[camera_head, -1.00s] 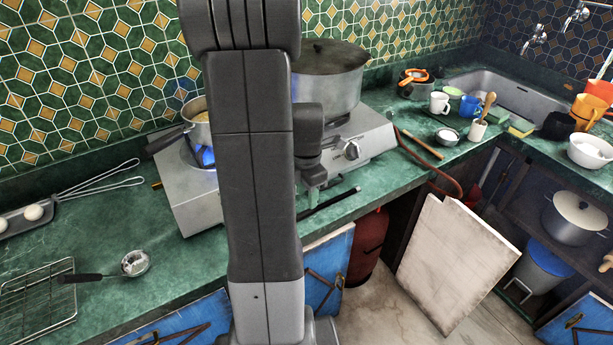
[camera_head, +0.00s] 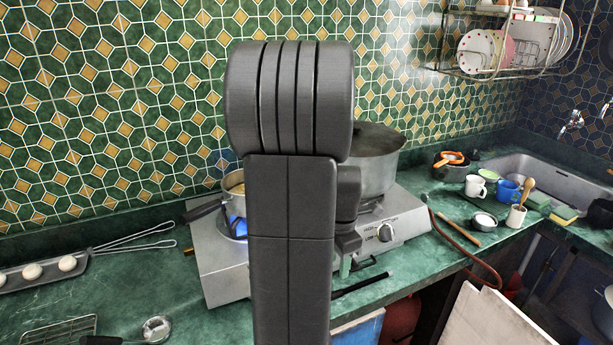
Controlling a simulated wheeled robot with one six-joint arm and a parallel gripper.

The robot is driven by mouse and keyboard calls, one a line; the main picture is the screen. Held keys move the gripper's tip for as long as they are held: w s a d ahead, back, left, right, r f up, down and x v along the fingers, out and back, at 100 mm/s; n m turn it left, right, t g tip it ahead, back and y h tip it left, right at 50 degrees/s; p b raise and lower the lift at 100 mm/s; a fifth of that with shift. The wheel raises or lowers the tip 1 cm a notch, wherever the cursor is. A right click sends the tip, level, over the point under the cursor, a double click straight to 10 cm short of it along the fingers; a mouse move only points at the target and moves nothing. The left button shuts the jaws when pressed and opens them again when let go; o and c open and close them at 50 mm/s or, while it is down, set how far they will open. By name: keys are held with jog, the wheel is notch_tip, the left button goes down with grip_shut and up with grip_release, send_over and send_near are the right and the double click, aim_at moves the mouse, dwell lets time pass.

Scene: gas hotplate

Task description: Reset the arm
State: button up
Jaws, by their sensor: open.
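My own dark grey arm (camera_head: 290,230) stands upright in the middle of the head view and covers much of the hotplate. My gripper (camera_head: 346,266) shows only partly, just right of the arm and in front of the hotplate; most of it is hidden. It is open, and I see nothing held in it. The silver gas hotplate (camera_head: 222,285) sits on the green counter behind the arm. A small pan (camera_head: 233,184) is over a blue flame on its left.
An egg pan (camera_head: 30,272) and a wire rack (camera_head: 58,331) lie on the left. Cups, including a white mug (camera_head: 475,186), stand near the sink (camera_head: 560,180). A dish rack (camera_head: 505,60) hangs upper right. A dark rod (camera_head: 362,285) lies at the counter's front.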

notch_tip(320, 180, down, 11)
jog(key=shift+r, duration=0.15)
jog(key=shift+w+r, duration=0.1)
jog(key=shift+r, duration=0.65)
jog(key=shift+f, duration=0.1)
